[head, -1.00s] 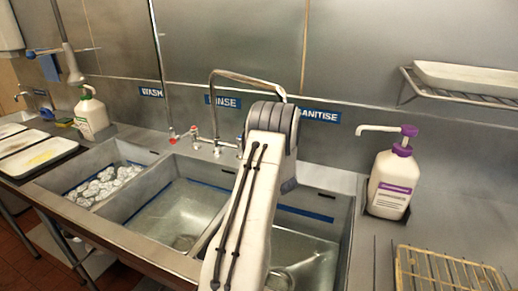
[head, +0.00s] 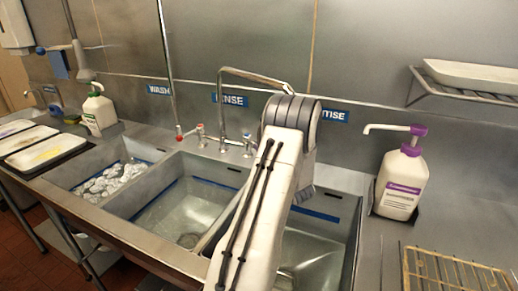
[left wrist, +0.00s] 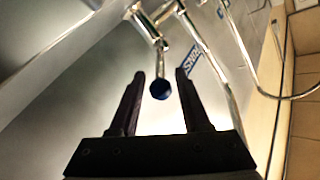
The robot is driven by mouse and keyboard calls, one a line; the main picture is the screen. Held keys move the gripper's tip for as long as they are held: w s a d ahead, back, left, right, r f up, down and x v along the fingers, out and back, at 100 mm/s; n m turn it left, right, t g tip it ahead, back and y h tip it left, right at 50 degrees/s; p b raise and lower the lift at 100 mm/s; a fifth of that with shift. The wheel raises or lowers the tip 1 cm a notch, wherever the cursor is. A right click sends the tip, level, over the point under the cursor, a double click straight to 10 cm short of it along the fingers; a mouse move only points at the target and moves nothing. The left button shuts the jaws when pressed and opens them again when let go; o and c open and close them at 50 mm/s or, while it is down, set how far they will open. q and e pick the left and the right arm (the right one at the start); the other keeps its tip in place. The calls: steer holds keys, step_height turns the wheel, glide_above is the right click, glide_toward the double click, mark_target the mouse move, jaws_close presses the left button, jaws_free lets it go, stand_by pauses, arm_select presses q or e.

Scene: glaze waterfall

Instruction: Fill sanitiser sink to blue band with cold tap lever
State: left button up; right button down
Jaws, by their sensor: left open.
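The sanitiser sink (head: 347,232) is the right basin, under a partly covered blue label (head: 336,115). Its blue band (head: 318,215) runs along the back wall; the arm hides part of the basin, and I cannot tell its water level. The tap spout (head: 250,73) arches right, its end near the top of my arm. A lever with a blue end (left wrist: 161,89) shows between the fingers of my left gripper (left wrist: 160,76), which is open; I cannot tell whether they touch it. In the head view the arm hides this gripper. My right gripper is not in view.
A red-ended tap lever (head: 181,136) is left of the spout. The rinse sink (head: 190,207) and wash sink (head: 75,181) lie left. A purple-topped pump bottle (head: 401,185) and wire rack (head: 455,272) are right; a wall shelf (head: 470,98) is above.

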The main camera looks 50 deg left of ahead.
arm_select(q)
steer(key=shift+b+v, duration=0.3)
steer(key=shift+v, duration=2.45)
stand_by(5.2)
